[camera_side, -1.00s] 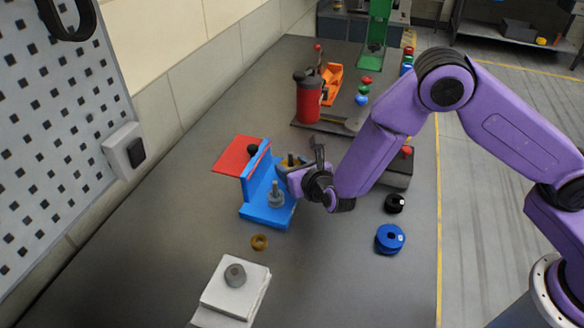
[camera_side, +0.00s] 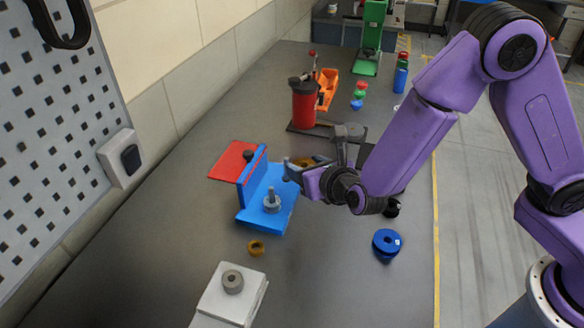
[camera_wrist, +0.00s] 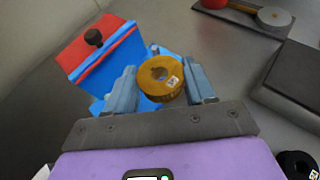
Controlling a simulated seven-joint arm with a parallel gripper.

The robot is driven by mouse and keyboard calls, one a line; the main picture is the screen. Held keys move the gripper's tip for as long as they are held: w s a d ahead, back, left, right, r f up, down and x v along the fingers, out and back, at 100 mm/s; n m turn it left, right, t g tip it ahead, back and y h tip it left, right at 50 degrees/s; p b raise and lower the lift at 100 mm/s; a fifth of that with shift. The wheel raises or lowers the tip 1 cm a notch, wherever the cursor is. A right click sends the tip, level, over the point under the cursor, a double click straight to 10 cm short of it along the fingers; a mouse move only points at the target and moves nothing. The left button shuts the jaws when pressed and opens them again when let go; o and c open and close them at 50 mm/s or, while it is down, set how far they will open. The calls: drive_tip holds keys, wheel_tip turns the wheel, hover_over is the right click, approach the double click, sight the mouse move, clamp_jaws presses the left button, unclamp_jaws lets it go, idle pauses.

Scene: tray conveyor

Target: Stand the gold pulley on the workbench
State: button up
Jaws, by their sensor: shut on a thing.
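My gripper (camera_wrist: 161,86) is shut on a gold pulley (camera_wrist: 160,76), a short round disc with a central hole and a small white label. In the wrist view it sits between the two grey fingers, its hole facing the camera. In the side view my gripper (camera_side: 304,172) holds the pulley (camera_side: 302,161) just right of and above the blue fixture, partly hidden by the fingers. The grey workbench (camera_side: 330,260) lies below; the pulley appears to be off it.
The blue angle fixture (camera_side: 262,205) bears a grey peg, with a red plate (camera_side: 228,161) behind. A small brass ring (camera_side: 256,247), a white block (camera_side: 225,302) and a blue pulley (camera_side: 386,243) lie nearer. A red canister (camera_side: 303,104) stands behind. Bench between ring and blue pulley is clear.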

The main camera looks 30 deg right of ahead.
hover_over(344, 227)
drive_tip(key=f, duration=0.1)
drive_tip(key=shift+f, duration=4.2)
drive_tip(key=o, duration=1.1)
drive_tip(key=shift+f, duration=0.1)
